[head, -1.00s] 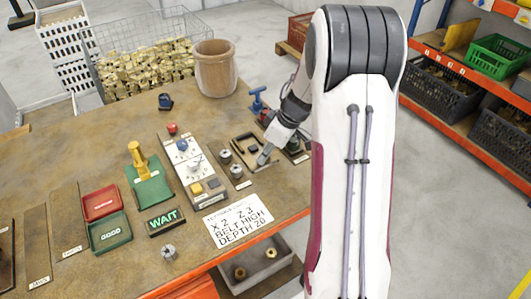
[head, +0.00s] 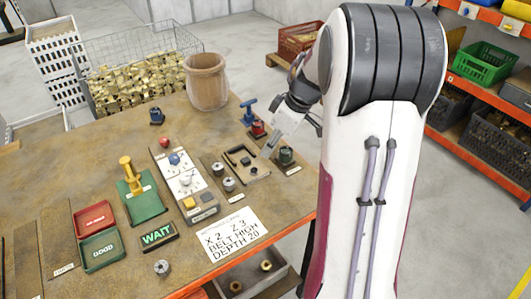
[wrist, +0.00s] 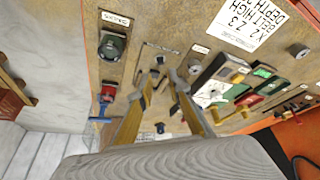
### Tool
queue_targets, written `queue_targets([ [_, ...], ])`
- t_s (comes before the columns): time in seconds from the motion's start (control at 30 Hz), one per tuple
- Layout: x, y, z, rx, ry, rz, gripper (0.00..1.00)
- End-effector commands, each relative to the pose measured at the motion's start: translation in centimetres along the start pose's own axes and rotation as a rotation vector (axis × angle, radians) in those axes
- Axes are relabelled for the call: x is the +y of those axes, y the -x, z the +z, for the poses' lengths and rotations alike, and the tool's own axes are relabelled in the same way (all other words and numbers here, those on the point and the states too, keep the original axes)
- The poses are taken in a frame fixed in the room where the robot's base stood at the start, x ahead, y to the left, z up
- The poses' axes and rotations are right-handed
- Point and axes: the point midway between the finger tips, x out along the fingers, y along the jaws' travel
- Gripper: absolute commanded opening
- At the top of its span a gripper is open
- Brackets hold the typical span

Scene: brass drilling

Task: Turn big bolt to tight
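No part is readably labelled as the big bolt, so I cannot tell which it is. Two grey metal round pieces, the upper (head: 223,168) and the lower (head: 229,184), stand on a narrow plate beside a brown tray-like fixture (head: 262,175). A dark green knob-like piece (head: 286,155) sits on a labelled plate at the table's right edge; it also shows in the wrist view (wrist: 112,45). My gripper (head: 268,152) is above the fixture's right side, near the green piece. In the wrist view its yellow fingers (wrist: 167,80) are apart, with nothing seen between them.
A red-based piece with a blue T-handle (head: 249,113) stands behind the fixture. A control panel with dials (head: 186,183) lies left. A lit WAIT sign (head: 158,235) and a printed sheet (head: 233,233) are nearer the front. A clay-coloured pot (head: 207,82) stands at the back.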

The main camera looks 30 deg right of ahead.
Motion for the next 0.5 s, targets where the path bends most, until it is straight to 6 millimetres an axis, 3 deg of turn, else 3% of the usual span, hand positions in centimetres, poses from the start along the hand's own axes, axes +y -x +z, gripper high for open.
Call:
queue_targets([
  [0.2, 0.1, 1.5, 0.0, 0.0, 0.001, 0.001, 0.18],
  [0.5, 0.0, 1.7, 0.0, 0.0, 0.001, 0.0, 0.18],
])
